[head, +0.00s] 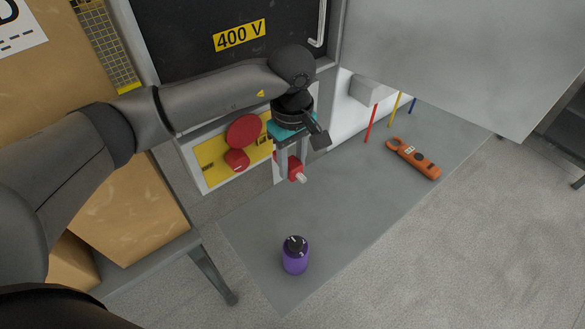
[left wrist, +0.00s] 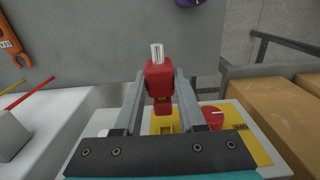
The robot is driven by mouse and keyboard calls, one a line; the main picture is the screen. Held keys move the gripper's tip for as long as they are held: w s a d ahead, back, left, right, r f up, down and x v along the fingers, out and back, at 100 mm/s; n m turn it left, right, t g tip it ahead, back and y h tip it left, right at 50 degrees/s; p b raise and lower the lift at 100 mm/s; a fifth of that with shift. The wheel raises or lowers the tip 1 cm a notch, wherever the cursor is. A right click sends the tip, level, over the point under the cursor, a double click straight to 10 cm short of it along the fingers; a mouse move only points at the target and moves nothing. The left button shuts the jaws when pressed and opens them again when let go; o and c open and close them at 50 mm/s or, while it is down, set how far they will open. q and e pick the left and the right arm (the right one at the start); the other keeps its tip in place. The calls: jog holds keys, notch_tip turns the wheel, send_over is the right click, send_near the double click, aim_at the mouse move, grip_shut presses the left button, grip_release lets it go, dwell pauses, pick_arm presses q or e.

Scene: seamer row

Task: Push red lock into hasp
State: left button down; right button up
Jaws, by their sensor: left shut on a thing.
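My left gripper (head: 291,162) is shut on the red lock (head: 296,170), in front of the cabinet's lower part. In the left wrist view the red lock (left wrist: 160,80) sits between the two grey fingers, with a pale metal piece (left wrist: 157,53) sticking out at its far end. A yellow panel (head: 210,165) with a large red disc (head: 244,130) and a smaller red knob (head: 237,159) is just left of the gripper. I cannot make out the hasp clearly; the gripper and lock hide part of the panel. My right gripper is not in view.
Red, yellow and blue rods (head: 371,124) are by the cabinet. An open grey door (head: 450,55) hangs at upper right. Cardboard boxes (head: 130,215) stand at left.

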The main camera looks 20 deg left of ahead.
pick_arm(q)
jog(key=shift+r, duration=0.35)
dwell(0.4)
jog(key=s+a+f+m+b, duration=0.2)
jog(key=s+m+b, duration=0.6)
jog(key=m+b, duration=0.3)
jog(key=shift+s+a+b, duration=0.15)
jog(key=shift+s+b, duration=0.1)
jog(key=shift+b, duration=0.5)
jog(key=w+d+r+m, duration=0.3)
jog(key=d+r+m, duration=0.5)
jog(key=d, duration=0.2)
jog(key=shift+w+d+r, duration=0.25)
jog(key=shift+r, duration=0.15)
